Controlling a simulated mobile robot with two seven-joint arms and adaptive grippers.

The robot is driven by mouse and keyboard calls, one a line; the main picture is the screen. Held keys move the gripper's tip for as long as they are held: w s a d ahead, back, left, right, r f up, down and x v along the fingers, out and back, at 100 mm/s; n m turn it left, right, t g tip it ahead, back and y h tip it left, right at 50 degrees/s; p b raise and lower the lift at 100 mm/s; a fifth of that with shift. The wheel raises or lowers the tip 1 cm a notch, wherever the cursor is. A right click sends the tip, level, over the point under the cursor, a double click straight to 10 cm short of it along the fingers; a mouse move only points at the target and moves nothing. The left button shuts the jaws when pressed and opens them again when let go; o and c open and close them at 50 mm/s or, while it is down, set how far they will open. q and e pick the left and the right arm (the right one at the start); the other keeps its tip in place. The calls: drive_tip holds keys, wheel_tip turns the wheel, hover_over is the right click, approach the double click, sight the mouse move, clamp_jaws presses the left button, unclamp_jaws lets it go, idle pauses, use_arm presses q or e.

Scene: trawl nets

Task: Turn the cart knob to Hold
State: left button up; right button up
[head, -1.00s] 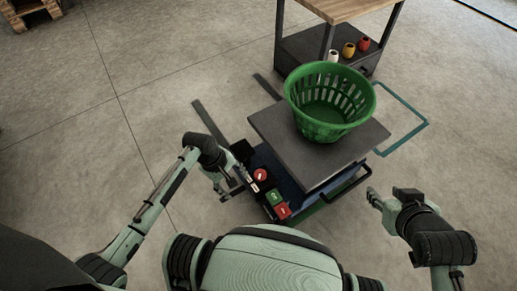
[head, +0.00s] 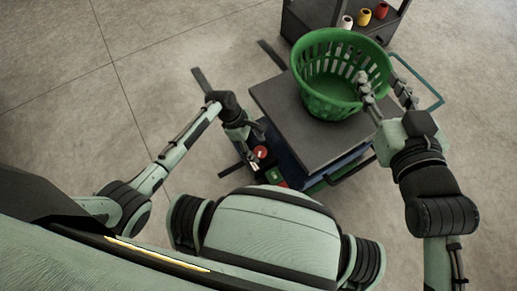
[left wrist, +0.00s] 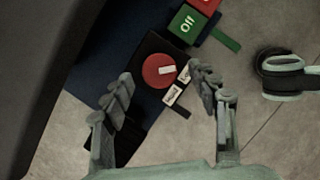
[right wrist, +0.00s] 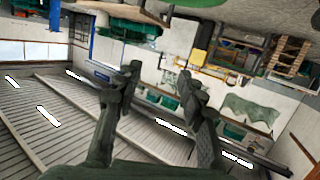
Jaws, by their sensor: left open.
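The cart knob (left wrist: 153,72) is a round red dial with a white bar, on a black panel at the cart's near end. It also shows in the head view (head: 261,152). Small white label plates (left wrist: 173,95) sit beside it; their words are too small to read surely. My left gripper (left wrist: 160,78) is open, its fingers on either side of the knob in the left wrist view; contact cannot be told. My right gripper (head: 385,88) is open and empty, overlapping the green basket's right side in the head view; its wrist view (right wrist: 159,72) shows nothing between the fingers.
The cart's dark platform (head: 283,112) carries a green basket (head: 327,98). A green block marked Off (left wrist: 187,25) and a red block (left wrist: 205,5) sit beside the knob panel. A dark stand (head: 300,22) with cups is behind. Floor at left is clear.

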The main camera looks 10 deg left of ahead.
use_arm(q)
drive_tip(key=shift+x, duration=0.9)
use_arm(e)
drive_tip(key=shift+t+y, duration=0.6)
drive_tip(key=shift+t, duration=0.3)
drive_tip(key=shift+w+a+r, duration=0.1)
drive_tip(key=shift+a+r, duration=0.2)
drive_tip(key=shift+r, duration=0.3)
drive_tip(key=shift+s+a+r, duration=0.1)
drive_tip(key=shift+a+r, duration=0.25)
drive_tip(key=shift+r, duration=0.3)
drive_tip(key=shift+w+a+r, duration=0.1)
drive_tip(key=shift+a+r, duration=0.2)
drive_tip(key=shift+r, duration=0.3)
use_arm(q)
drive_tip(key=shift+c, duration=0.4)
drive_tip(key=c, duration=1)
drive_tip(key=shift+c, duration=0.2)
use_arm(e)
drive_tip(key=shift+d+f, duration=0.1)
